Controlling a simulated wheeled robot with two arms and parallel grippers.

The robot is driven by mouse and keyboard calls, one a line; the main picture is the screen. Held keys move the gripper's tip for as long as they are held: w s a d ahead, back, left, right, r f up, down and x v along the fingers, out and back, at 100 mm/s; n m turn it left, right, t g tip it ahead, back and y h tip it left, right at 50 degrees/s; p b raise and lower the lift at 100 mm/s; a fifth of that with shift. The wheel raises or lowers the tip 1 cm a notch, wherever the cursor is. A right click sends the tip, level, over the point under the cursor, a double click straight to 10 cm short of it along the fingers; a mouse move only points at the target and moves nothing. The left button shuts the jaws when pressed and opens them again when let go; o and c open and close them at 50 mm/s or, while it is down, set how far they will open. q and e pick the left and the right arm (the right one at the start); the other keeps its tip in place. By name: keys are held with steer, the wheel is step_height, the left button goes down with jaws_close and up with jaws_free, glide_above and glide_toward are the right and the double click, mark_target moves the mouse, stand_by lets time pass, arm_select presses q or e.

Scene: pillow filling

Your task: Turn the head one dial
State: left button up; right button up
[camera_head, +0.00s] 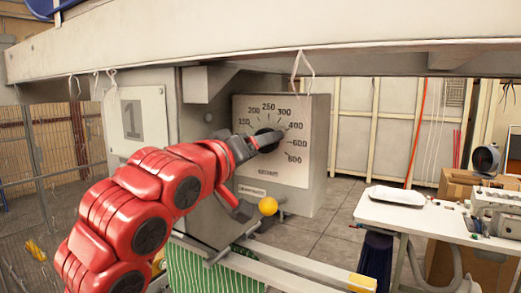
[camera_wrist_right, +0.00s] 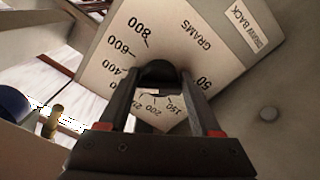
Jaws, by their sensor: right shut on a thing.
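The head one dial is a black knob (camera_head: 270,137) on a pale scale plate (camera_head: 305,165) with gram numbers, on the side of a grey box. Its black tip in the head view lies toward the 400 mark. My red right arm reaches up from the lower left, with its gripper (camera_head: 255,143) at the knob. In the right wrist view, the gripper's two fingers (camera_wrist_right: 155,85) stand on either side of the knob (camera_wrist_right: 157,72) and are shut on it. The plate (camera_wrist_right: 190,45) looks upside down there, and the fingers hide part of it. My left gripper is not in view.
A plate marked 1 (camera_head: 135,120) is left of the dial box. A yellow ball handle (camera_head: 267,206) sits just below the dial. A long pale beam (camera_head: 260,40) runs overhead. Green striped cloth (camera_head: 205,270) hangs below. A white table (camera_head: 440,220) with a machine stands at right.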

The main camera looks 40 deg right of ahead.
steer(key=shift+f+n+b, duration=0.1)
steer(key=shift+n+b, duration=0.4)
steer(key=shift+n, duration=0.2)
steer(key=shift+n+b, duration=0.3)
steer(key=shift+n, duration=0.6)
steer(key=n, duration=0.3)
steer(key=shift+s+r+n, duration=0.1)
steer(key=shift+r+n, duration=0.2)
steer(key=shift+n+p, duration=0.55)
steer(key=shift+n, duration=1.45)
steer(key=o, duration=1.4)
